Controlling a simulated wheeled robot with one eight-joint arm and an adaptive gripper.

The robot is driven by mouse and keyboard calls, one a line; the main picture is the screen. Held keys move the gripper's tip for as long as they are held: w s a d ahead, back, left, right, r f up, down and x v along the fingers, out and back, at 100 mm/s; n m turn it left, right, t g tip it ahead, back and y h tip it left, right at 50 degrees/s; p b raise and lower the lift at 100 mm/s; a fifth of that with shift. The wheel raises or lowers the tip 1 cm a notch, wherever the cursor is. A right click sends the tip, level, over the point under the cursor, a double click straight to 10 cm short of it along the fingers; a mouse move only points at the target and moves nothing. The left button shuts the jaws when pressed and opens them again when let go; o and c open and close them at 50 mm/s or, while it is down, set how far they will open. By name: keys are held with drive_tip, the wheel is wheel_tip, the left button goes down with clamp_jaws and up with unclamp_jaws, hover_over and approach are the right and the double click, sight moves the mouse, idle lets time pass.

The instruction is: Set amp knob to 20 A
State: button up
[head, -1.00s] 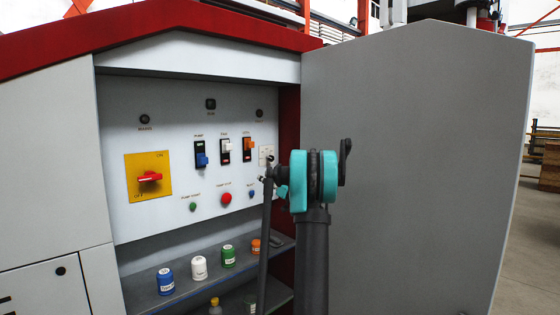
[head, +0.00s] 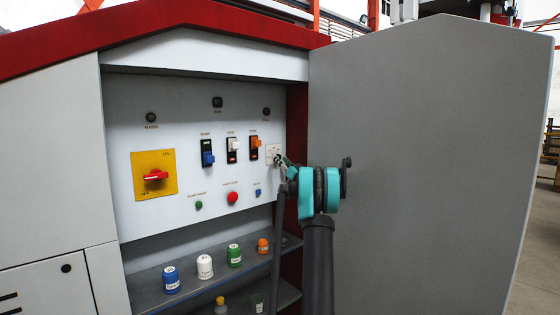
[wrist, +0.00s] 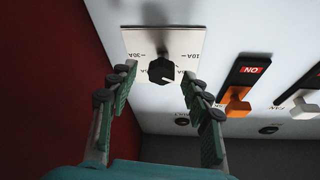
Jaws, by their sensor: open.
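The amp knob (wrist: 162,70) is a black knob with a light pointer mark, on a cream plate (wrist: 140,40) with amp markings such as 30A and 10A. In the wrist view my gripper (wrist: 157,73) is open, with one finger on each side of the knob and a gap to it on both sides. In the head view the plate (head: 270,151) is at the right end of the panel, and my gripper (head: 281,160) is in front of it, hiding most of the knob. The exact setting is too small to read.
Orange (head: 255,146), white (head: 232,147) and blue (head: 208,156) switches sit left of the plate. A red rotary handle (head: 156,175) is on a yellow plate. The open grey door (head: 430,150) stands right of my arm. Coloured jars stand on the shelf (head: 190,291) below.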

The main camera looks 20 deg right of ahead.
drive_tip(key=shift+w+a+r, duration=0.25)
drive_tip(key=shift+w, duration=0.4)
drive_tip(key=shift+c, duration=0.5)
clamp_jaws()
drive_tip(key=shift+m, duration=0.6)
drive_tip(key=m+g+h, duration=0.1)
drive_tip(key=m+h, duration=0.1)
drive_tip(key=m, duration=0.2)
drive_tip(key=m+h, duration=0.2)
drive_tip(key=m, duration=0.3)
drive_tip(key=m+g+h, duration=0.1)
drive_tip(key=m+h, duration=0.1)
drive_tip(key=m, duration=0.2)
drive_tip(key=shift+s+a+r+m+g, duration=0.1)
drive_tip(key=shift+r+m+g, duration=0.1)
drive_tip(key=shift+m+g, duration=0.15)
drive_tip(key=shift+m, duration=0.25)
